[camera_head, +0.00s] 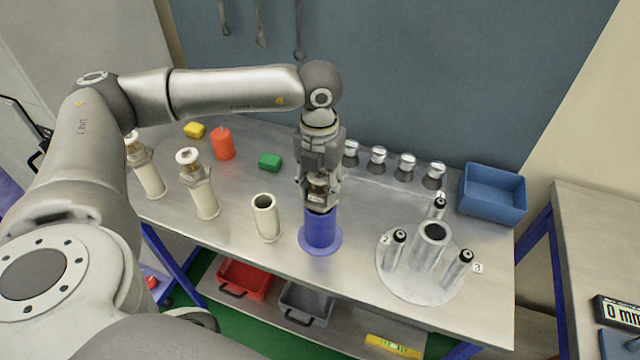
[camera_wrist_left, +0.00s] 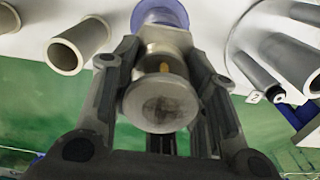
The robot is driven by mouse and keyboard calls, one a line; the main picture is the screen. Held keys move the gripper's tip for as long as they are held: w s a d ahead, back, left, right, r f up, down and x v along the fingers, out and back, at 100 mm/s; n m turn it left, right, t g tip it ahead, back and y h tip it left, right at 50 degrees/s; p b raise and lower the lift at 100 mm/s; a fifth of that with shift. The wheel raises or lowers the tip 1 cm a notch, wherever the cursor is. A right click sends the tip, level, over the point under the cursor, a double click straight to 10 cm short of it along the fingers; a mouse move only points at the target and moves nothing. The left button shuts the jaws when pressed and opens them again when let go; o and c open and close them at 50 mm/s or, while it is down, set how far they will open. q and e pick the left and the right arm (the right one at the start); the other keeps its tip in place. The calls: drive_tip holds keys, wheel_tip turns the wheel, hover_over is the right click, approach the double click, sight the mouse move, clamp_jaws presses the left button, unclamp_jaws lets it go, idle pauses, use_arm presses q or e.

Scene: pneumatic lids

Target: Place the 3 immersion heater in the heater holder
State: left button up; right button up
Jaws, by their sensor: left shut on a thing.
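My left gripper (camera_head: 318,205) points down over the blue flanged holder (camera_head: 320,232) and is shut on an immersion heater (camera_head: 317,190). The heater's round metal cap (camera_wrist_left: 160,104) shows between the fingers in the left wrist view, with the blue holder (camera_wrist_left: 160,13) beyond it. The heater is upright and lined up with the blue holder; its lower part is hidden, so I cannot tell how deep it sits. Two more metal-capped heaters stand in cream tubes at the left, one nearer (camera_head: 200,186) and one farther left (camera_head: 147,170). My right gripper is not in view.
An empty cream tube (camera_head: 265,217) stands left of the blue holder. A round grey base (camera_head: 408,290) with numbered posts is at right. Several metal cylinders (camera_head: 378,160), a blue bin (camera_head: 493,193), and red (camera_head: 222,145), green (camera_head: 270,162) and yellow (camera_head: 195,130) objects stand behind.

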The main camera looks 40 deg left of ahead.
use_arm(q)
drive_tip(key=o, duration=1)
drive_tip(key=shift+r, duration=0.1)
drive_tip(key=shift+r+p, duration=0.55)
drive_tip(key=shift+p, duration=0.2)
wheel_tip(320, 180, up, 11)
drive_tip(key=b, duration=0.3)
drive_tip(key=shift+f+b, duration=0.15)
drive_tip(key=shift+b, duration=0.15)
drive_tip(key=shift+r, duration=0.65)
drive_tip(key=shift+s, duration=0.1)
